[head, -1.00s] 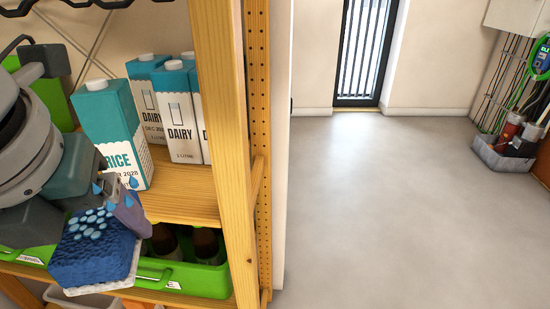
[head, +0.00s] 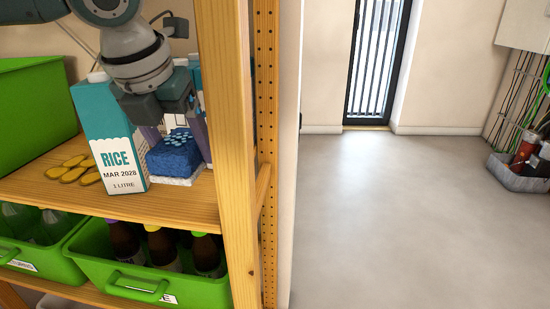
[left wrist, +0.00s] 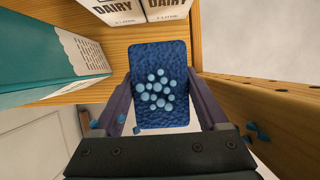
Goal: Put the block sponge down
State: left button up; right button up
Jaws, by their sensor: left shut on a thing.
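The block sponge (head: 174,158), blue and bumpy on top with a white underside, is at the right end of the wooden shelf board (head: 130,207), beside the upright post. My left gripper (head: 180,125) is above it, shut on it. In the left wrist view the sponge (left wrist: 160,112) sits between the two fingers (left wrist: 162,115), with light-blue dots on its top. Its white underside is at or just above the board; I cannot tell whether it touches. My right gripper is not in view.
A teal-and-white rice carton (head: 112,140) stands close left of the sponge. Dairy cartons (left wrist: 140,10) stand behind it. The wooden post (head: 226,150) is close on the right. Yellow oval pieces (head: 80,168) lie farther left. A green bin (head: 145,275) with bottles is below.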

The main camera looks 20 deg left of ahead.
aim_at(203, 190)
pick_arm(q)
jog(key=shift+w+a+f+b, duration=0.25)
jog(key=shift+w+f+b, duration=0.2)
jog(key=shift+w+f, duration=0.55)
notch_tip(203, 190, down, 5)
jog(key=shift+r+b, duration=0.2)
jog(key=shift+b, duration=0.65)
jog(key=shift+w+f, duration=0.15)
jog(key=shift+f, duration=0.15)
jog(key=o, duration=1.1)
